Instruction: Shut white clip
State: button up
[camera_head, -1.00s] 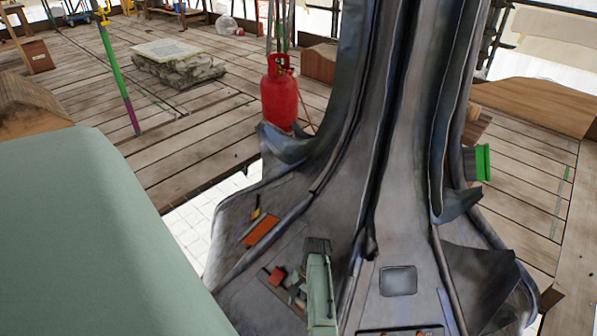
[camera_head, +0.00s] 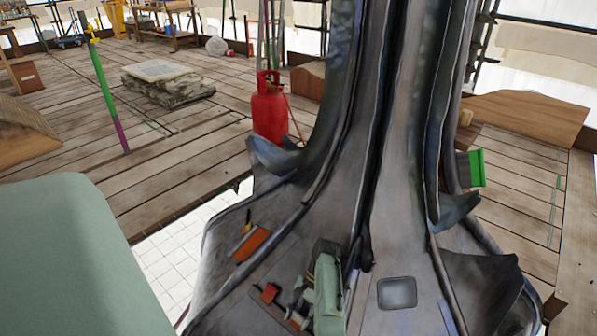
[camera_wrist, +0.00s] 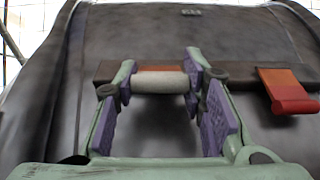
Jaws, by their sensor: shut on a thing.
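The white clip (camera_wrist: 160,82) shows in the wrist view as a pale rounded roll at the end of a short orange plate, on a dark brown strip fixed to the grey metal. My gripper (camera_wrist: 160,78) has its purple-padded fingers on either side of the roll and is shut on it. In the head view my gripper (camera_head: 302,300) is low on the spire's flared base (camera_head: 225,285); the clip cannot be made out there. A second clip, orange with a red roll (camera_wrist: 290,106), sticks out to the right of my fingers and also shows in the head view (camera_head: 268,292).
An orange plate (camera_head: 250,244) lies farther up the base at left. A square grey plate (camera_head: 397,293) is right of my gripper. The ribbed spire (camera_head: 395,130) rises close behind. A red gas bottle (camera_head: 270,108) and a green block (camera_head: 477,168) stand near the base.

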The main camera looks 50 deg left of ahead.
jog(key=o, duration=1.2)
jog(key=v, duration=1.2)
